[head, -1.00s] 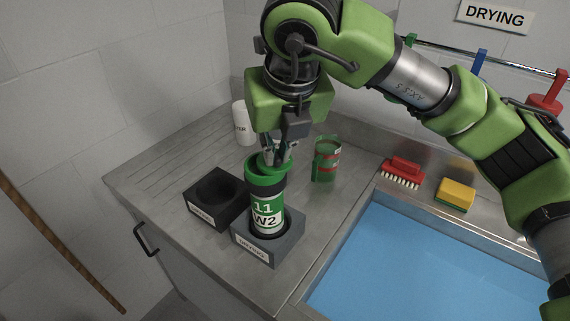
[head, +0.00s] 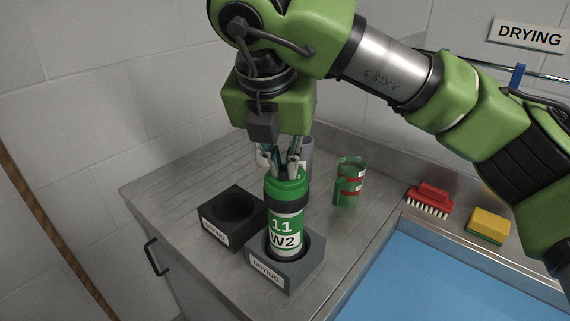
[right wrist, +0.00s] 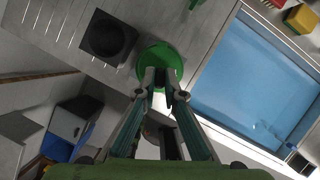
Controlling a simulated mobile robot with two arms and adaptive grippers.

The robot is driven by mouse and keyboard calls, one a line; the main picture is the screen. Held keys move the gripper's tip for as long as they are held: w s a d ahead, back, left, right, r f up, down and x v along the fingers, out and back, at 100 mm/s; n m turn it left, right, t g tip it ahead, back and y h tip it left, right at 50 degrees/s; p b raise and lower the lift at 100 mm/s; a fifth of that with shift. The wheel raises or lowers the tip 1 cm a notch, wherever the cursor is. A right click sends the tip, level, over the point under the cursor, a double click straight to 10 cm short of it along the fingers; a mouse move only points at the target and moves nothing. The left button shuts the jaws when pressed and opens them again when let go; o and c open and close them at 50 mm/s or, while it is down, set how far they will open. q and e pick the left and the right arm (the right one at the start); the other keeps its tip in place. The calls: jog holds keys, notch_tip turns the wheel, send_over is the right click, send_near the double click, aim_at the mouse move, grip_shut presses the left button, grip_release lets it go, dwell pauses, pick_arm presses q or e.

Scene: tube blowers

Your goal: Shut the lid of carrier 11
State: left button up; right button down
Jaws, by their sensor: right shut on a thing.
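Carrier 11 (head: 285,226) is a green, white and black cylinder marked 11 and W2. It stands upright in the grey drying holder (head: 297,271). Its green lid (head: 284,183) sits over the top and looks flat and down; the fingers partly hide it. In the right wrist view the lid (right wrist: 150,62) shows from above as a full green disc. My right gripper (head: 279,168) points down at the lid, shut on it. My left gripper is in neither view.
An empty black holder (head: 232,214) stands left of the carrier. A green container with red bands (head: 349,183) is behind right. A red brush (head: 430,200) and yellow sponge (head: 489,224) lie by the blue sink (head: 420,282).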

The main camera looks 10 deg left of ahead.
jog(key=c, duration=2.1)
grip_release()
jog(key=shift+c, duration=0.2)
jog(key=v, duration=1.2)
